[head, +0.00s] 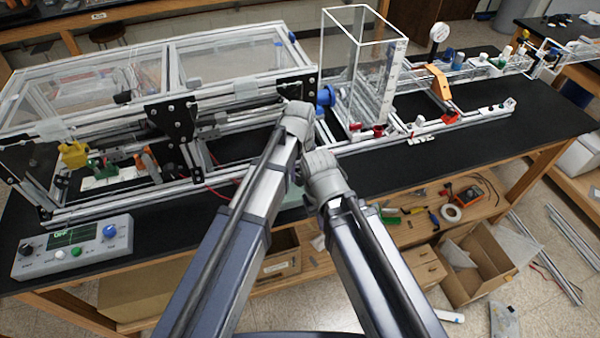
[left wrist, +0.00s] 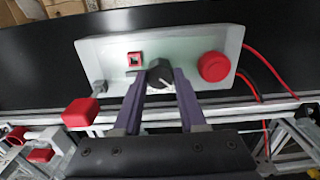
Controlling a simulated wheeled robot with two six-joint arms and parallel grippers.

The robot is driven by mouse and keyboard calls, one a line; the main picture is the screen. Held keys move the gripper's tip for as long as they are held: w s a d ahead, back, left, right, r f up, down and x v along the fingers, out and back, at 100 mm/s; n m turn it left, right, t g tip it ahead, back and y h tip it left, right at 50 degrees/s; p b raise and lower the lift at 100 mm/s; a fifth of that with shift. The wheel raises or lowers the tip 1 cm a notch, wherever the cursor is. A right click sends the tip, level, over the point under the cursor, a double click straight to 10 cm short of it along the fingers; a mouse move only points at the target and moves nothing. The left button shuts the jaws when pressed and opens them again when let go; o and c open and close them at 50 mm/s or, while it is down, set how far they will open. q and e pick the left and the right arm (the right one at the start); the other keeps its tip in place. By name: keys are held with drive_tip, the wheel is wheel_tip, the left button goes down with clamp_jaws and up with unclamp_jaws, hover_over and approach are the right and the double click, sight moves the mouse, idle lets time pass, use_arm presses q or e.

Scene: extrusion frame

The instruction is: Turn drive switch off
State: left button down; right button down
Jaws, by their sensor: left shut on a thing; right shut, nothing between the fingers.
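In the left wrist view, a pale grey control box (left wrist: 100,52) carries a black rotary knob (left wrist: 160,73) with a light pointer mark. No label on it is readable; I take it for the drive switch. My left gripper (left wrist: 160,84) is shut on this knob, one finger on each side. A small red square switch (left wrist: 135,59) sits to its left and a round red button (left wrist: 213,67) to its right. In the head view my left gripper (head: 300,110) and right gripper (head: 318,163) are close together; the arms hide the box. The right gripper is shut and empty.
The extrusion frame (head: 110,205) fills the back left of the black table. A console (head: 72,250) at the front left has a display reading OFF. Red cables (left wrist: 262,85) leave the box's right side. Right of my grippers, the table front is mostly clear.

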sight(299, 176)
idle(0.4)
use_arm(q)
drive_tip(key=shift+c, duration=2.3)
unclamp_jaws()
drive_tip(key=shift+r, duration=0.15)
wheel_tip(299, 176, up, 8)
drive_tip(key=p, duration=0.8)
drive_tip(key=shift+f, duration=0.2)
drive_tip(key=shift+a, duration=0.1)
